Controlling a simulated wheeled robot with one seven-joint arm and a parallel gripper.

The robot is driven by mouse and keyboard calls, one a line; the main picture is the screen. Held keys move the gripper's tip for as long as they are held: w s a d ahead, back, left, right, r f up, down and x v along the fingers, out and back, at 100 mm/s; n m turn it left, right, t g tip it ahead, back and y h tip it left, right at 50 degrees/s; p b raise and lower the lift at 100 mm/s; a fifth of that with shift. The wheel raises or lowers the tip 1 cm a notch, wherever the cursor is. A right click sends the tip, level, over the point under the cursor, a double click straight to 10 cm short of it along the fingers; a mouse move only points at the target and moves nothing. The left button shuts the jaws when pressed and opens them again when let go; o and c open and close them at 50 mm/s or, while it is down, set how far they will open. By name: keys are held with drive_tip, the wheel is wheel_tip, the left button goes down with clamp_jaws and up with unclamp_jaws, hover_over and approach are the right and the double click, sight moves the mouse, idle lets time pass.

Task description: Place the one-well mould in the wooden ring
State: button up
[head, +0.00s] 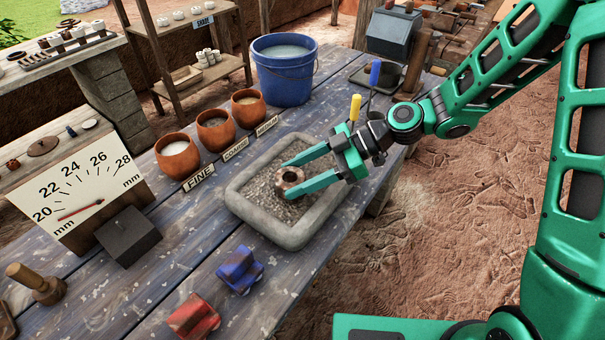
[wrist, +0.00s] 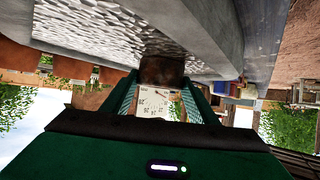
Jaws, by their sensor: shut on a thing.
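My gripper (head: 287,179) is shut on a small brown mould (head: 293,174) with one dark round well in its top. The green fingers lie on either side of it. The mould is at the gravel in the grey stone tray (head: 242,208); I cannot tell whether it rests on the gravel or hangs just above. In the wrist view the mould (wrist: 162,70) shows as a dark brown block between the fingertips, against the gravel. I cannot make out a wooden ring for certain in either view.
Three clay pots (head: 215,131) and a blue bucket (head: 284,72) stand behind the tray. A blue block (head: 240,270) and a red block (head: 192,317) lie in front. A dial board (head: 85,192) stands at left. Yellow- and blue-handled tools are close to my gripper.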

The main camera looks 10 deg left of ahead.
drive_tip(key=o, duration=1.2)
drive_tip(key=v, duration=1.2)
drive_tip(key=s+d+m+t+h, duration=0.1)
drive_tip(key=s+d+m+h, duration=0.2)
drive_tip(key=d+m, duration=0.3)
drive_tip(key=s+d+m+t+h, duration=0.1)
drive_tip(key=s+d+m+h, duration=0.2)
drive_tip(key=d+m, duration=0.4)
drive_tip(key=s+d+m+t+h, duration=0.1)
drive_tip(key=s+d+m+h, duration=0.3)
drive_tip(key=d, duration=1.2)
drive_tip(key=s+m, duration=0.1)
drive_tip(key=m, duration=0.1)
drive_tip(key=shift+d+m, duration=0.25)
drive_tip(key=shift+m, duration=0.05)
drive_tip(key=shift+o, duration=0.4)
drive_tip(key=s+d+r+m+h, duration=0.1)
drive_tip(key=s+d+r+m, duration=0.1)
drive_tip(key=s+d+m, duration=0.5)
drive_tip(key=shift+s+d+m+h, duration=0.2)
drive_tip(key=shift+s+m+h, duration=0.1)
drive_tip(key=shift+s, duration=0.95)
